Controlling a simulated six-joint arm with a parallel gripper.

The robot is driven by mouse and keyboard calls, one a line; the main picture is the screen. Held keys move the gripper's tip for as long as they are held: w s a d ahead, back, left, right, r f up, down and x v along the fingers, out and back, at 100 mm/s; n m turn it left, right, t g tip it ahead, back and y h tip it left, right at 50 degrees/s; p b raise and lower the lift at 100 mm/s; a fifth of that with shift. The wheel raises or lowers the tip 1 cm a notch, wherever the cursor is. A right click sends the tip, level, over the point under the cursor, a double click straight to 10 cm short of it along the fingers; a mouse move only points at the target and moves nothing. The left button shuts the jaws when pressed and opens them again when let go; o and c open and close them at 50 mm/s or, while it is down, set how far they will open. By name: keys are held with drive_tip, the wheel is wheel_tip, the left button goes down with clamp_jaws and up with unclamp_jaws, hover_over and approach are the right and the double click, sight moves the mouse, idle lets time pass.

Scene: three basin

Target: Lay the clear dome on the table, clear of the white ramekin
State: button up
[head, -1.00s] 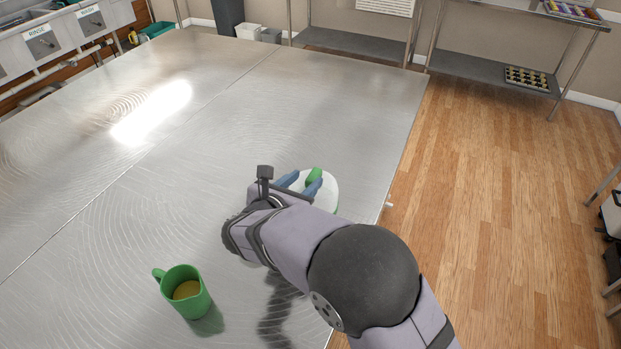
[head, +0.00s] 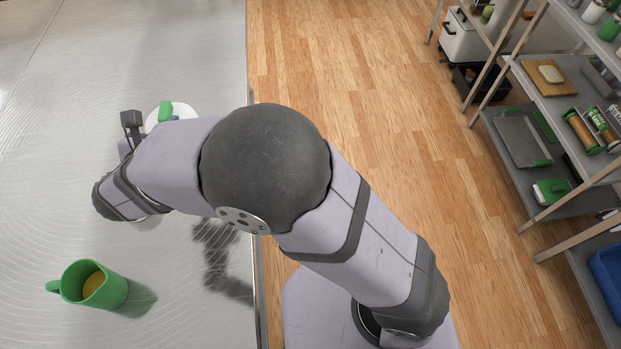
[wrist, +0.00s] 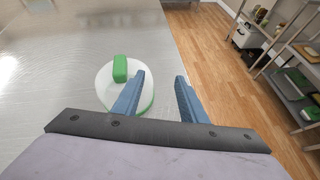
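A round white piece with a green block-like knob on top (wrist: 119,72) rests on the metal table; a green edge shows at its lower right. It also shows in the head view (head: 181,109), partly behind my arm. I cannot tell whether it is the dome or a lid. My gripper (wrist: 161,76) is open, with its two blue fingers apart and nothing between them. The knob is left of the left finger in the wrist view, and that finger overlaps the white piece. I cannot make out a clear dome or white ramekin for certain; my arm hides part of the table.
A green mug (head: 108,291) with yellow-brown contents stands on the table (head: 60,190) at the lower left. The table's right edge lies close to the white piece, with wooden floor (head: 340,60) beyond. Shelves (head: 545,110) with kitchen goods stand far right. Table left of the mug is bare.

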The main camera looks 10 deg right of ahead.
drive_tip(key=s+d+f+m+g+h, duration=0.3)
drive_tip(key=d+m, duration=0.4)
drive_tip(key=d, duration=0.6)
drive_tip(key=d+f+m+g, duration=0.3)
drive_tip(key=d+m+g, duration=0.3)
drive_tip(key=d, duration=0.6)
drive_tip(key=s+d+f+m+g+y, duration=0.1)
drive_tip(key=s+d+m, duration=0.3)
drive_tip(key=m, duration=0.6)
drive_tip(key=s+d+f+m+g+y, duration=0.2)
drive_tip(key=s+d+m+y, duration=0.2)
drive_tip(key=s+m, duration=0.5)
drive_tip(key=shift+s+d+f+m, duration=0.3)
drive_tip(key=shift+d+f+m, duration=0.1)
drive_tip(key=shift+d, duration=0.2)
